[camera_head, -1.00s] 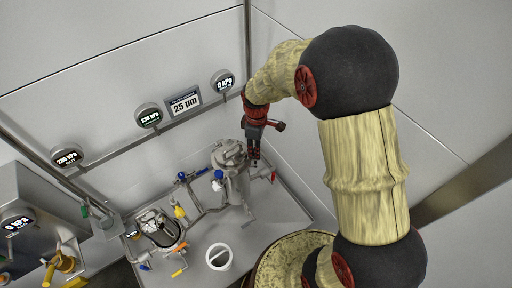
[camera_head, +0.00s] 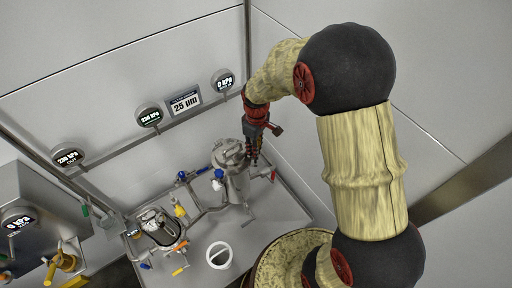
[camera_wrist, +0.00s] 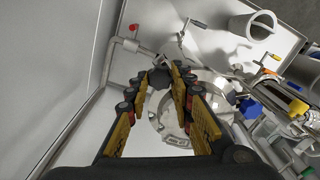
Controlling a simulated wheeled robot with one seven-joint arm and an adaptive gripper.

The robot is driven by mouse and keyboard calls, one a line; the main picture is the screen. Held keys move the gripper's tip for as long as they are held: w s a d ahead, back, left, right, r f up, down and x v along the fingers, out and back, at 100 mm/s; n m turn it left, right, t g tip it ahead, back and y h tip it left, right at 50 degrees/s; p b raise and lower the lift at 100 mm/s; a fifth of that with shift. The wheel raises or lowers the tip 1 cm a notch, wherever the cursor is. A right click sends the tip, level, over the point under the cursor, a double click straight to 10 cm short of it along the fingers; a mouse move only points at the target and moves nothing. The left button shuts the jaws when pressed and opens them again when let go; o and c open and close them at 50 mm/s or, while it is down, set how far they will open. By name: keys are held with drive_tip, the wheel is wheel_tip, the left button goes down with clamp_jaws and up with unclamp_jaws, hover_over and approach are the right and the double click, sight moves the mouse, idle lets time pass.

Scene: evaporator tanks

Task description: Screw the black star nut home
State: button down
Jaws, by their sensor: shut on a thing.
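The black star nut (camera_wrist: 160,78) is a dark shape between my fingertips in the wrist view, largely hidden by them. My gripper (camera_wrist: 162,72) is shut on it, at the edge of the round steel lid of a filter housing (camera_wrist: 198,88). In the head view my gripper (camera_head: 254,160) points down at the right side of this steel housing (camera_head: 236,185). The nut cannot be made out there. Whether the nut is seated against the lid cannot be told. Another dark knob (camera_wrist: 232,98) shows on the lid, right of my fingers.
A white cup (camera_head: 219,256) stands on the steel tray in front. A smaller clear-walled filter (camera_head: 158,226) with coloured valve handles is to the left. A red-handled valve (camera_head: 273,176) is close right of my gripper. Walls rise behind and to the right.

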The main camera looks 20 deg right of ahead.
drive_tip(key=c, duration=1.5)
unclamp_jaws()
drive_tip(key=shift+c, duration=0.2)
drive_tip(key=shift+o, duration=0.2)
